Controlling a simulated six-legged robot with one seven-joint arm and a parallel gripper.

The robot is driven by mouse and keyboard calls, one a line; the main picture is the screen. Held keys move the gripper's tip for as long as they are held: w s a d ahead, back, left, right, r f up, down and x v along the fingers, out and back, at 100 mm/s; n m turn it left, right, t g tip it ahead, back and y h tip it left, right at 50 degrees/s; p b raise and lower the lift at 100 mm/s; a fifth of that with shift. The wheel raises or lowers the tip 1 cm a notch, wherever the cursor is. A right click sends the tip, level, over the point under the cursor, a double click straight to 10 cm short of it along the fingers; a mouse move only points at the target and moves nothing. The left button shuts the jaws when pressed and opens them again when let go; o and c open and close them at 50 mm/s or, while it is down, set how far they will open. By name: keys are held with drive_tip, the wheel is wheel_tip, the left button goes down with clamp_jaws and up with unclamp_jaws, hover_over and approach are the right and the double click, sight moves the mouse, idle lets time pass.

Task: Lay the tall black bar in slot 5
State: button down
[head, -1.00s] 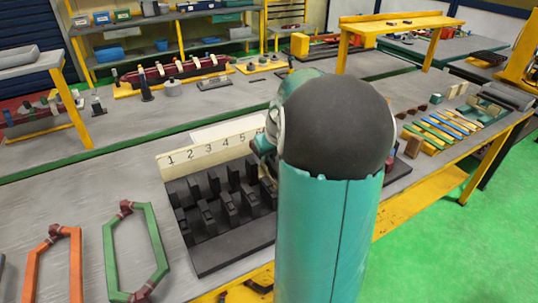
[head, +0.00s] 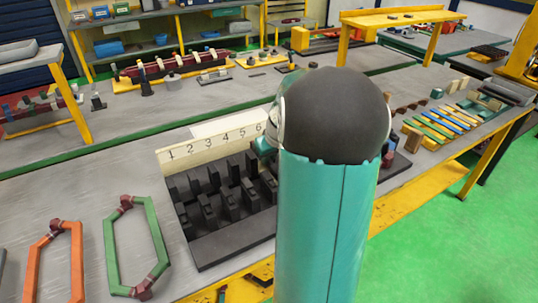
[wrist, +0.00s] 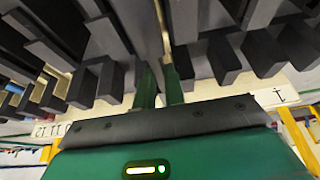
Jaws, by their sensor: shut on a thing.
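The slot 5 label (head: 242,132) is readable; the rear right of the block is partly behind my arm. In the wrist view, my gripper (wrist: 160,88) has its two green fingers close together among dark upright teeth. It is shut on a dark bar (wrist: 140,25), which extends away from the fingertips between the teeth. Whether the bar touches a slot is unclear. My arm hides the gripper and bar in the head view.
A green coil (head: 110,250) and an orange coil (head: 32,270) lie left of the block. Coloured strips (head: 445,123) and a toothed brown piece (head: 410,103) lie to the right. Dark teeth (wrist: 222,60) stand close around my fingers.

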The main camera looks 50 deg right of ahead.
sight(270, 161)
drive_tip(key=shift+f, duration=0.6)
drive_tip(key=shift+f, duration=0.35)
drive_tip(key=shift+f, duration=1.6)
idle(0.5)
drive_tip(key=c, duration=1.4)
unclamp_jaws()
drive_tip(key=shift+r, duration=0.95)
drive_tip(key=shift+r, duration=3.6)
